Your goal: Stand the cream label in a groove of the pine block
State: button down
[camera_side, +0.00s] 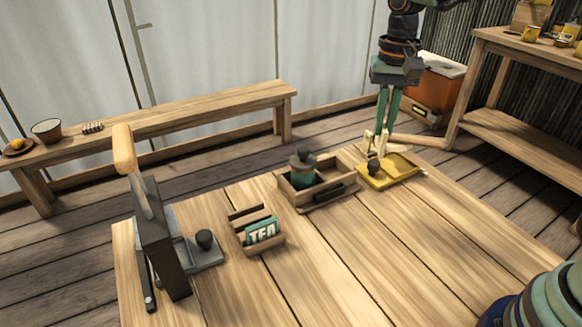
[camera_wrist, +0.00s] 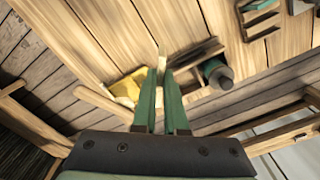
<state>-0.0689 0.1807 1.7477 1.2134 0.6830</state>
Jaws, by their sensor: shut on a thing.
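My gripper (camera_side: 383,125) hangs above the back of the table, near the yellow tray, with its two green fingers pointing down. It is shut on the cream label (camera_side: 377,143), a thin pale piece between and below the fingertips. In the wrist view the fingers (camera_wrist: 161,75) are close together and the label (camera_wrist: 162,56) shows as a narrow pale strip beyond them. The pine block (camera_side: 270,247) lies left of the middle of the table, well away from my gripper. A green label reading TEA (camera_side: 262,231) stands in its front part. A dark slot shows behind that label.
A wooden box (camera_side: 337,192) with a green, dark-lidded jar (camera_side: 302,177) stands between block and gripper. A yellow tray (camera_side: 401,175) with a dark knob is at the back right. A dark upright tool with a wooden handle (camera_side: 124,148) stands left. The table's front middle is clear.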

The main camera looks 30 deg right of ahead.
jog(key=w+a+r+m, duration=0.3)
jog(key=w+a+m, duration=0.2)
jog(key=w+m, duration=0.3)
jog(key=shift+a+m, duration=0.35)
jog(key=shift+m, duration=1.15)
jog(key=shift+r, duration=0.1)
notch_tip(320, 180, down, 20)
jog(key=shift+r, duration=0.2)
jog(key=shift+f, duration=0.2)
jog(key=c, duration=1)
grip_release()
jog(key=shift+o, duration=0.2)
